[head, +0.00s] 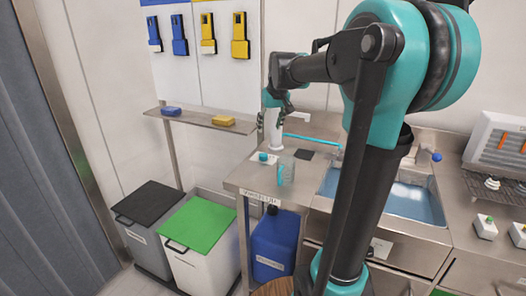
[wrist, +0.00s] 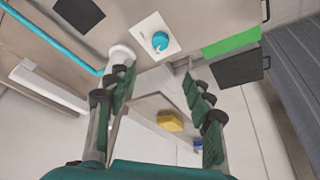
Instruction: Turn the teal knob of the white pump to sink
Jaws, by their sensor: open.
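The white pump (head: 275,137) stands upright near the back of the steel counter, with a teal hose (head: 312,139) running right toward the sink. A teal knob (head: 263,156) sits on a small white plate in front of the pump. In the wrist view the teal knob (wrist: 160,41) has a white pointer mark, and the plate (wrist: 146,29) has marks too small to read. My gripper (head: 277,99) is above the pump's top, apart from the knob. In the wrist view my gripper (wrist: 155,76) is open and empty, with the knob beyond its fingertips.
A clear vessel with teal liquid (head: 286,174) stands on the counter near a dark pad (head: 304,154). The sink (head: 412,203) with blue water is to the right. A shelf (head: 205,120) holds blue and yellow items. Black-lidded and green-lidded bins (head: 196,226) stand lower left.

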